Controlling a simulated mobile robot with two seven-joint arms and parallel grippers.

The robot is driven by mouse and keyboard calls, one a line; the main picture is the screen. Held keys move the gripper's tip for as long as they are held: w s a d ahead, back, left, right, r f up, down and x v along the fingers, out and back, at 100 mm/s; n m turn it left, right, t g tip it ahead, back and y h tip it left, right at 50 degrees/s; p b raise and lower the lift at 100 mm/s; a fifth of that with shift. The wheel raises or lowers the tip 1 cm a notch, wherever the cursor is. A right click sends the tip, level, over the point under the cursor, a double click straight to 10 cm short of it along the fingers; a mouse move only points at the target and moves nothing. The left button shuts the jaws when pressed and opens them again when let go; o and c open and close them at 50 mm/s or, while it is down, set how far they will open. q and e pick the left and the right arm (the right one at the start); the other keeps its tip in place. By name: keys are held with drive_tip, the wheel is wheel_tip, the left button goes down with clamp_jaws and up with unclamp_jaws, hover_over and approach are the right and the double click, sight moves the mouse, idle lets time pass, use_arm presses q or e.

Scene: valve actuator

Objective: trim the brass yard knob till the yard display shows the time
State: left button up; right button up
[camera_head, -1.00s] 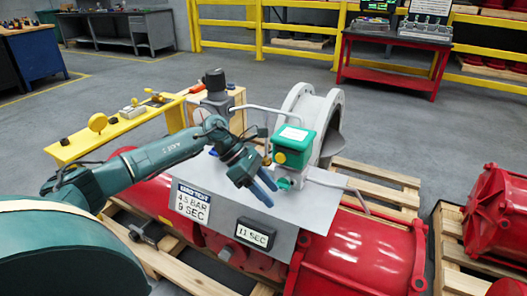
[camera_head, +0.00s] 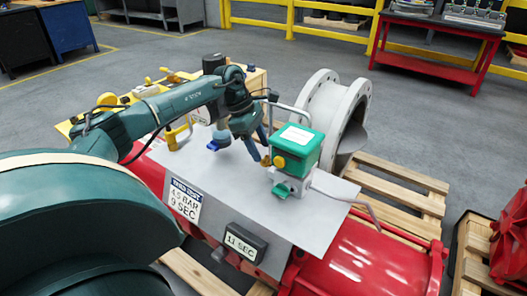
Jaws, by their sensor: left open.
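My left gripper (camera_head: 258,149) has blue fingers, open, with their tips pointing down just beside the small brass knob (camera_head: 266,160) left of the green box. I cannot tell whether the fingers touch the knob or stand around it. The display (camera_head: 244,243) on the front of the grey panel reads 11 SEC. A white sign (camera_head: 185,200) on the panel's front left reads 4.5 BAR, 9 SEC under a blue header. My right gripper is not in view.
A green box (camera_head: 300,148) with a yellow cap stands on the grey panel (camera_head: 225,180). A blue-topped fitting (camera_head: 219,139) stands left of my fingers. A grey flanged pipe (camera_head: 345,110) is behind, and a thin lever (camera_head: 350,199) reaches right. Red cylinders lie on pallets.

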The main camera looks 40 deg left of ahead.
use_arm(q)
drive_tip(key=shift+x, duration=1.25)
drive_tip(key=c, duration=1)
drive_tip(key=shift+r, duration=0.1)
drive_tip(key=n+p, duration=0.1)
drive_tip(key=n, duration=0.1)
drive_tip(key=shift+s+n+t, duration=0.1)
drive_tip(key=shift+n+t, duration=0.3)
drive_tip(key=shift+d+n+t+y+p, duration=0.1)
drive_tip(key=shift+n+t+y+p, duration=0.45)
drive_tip(key=shift+n, duration=0.85)
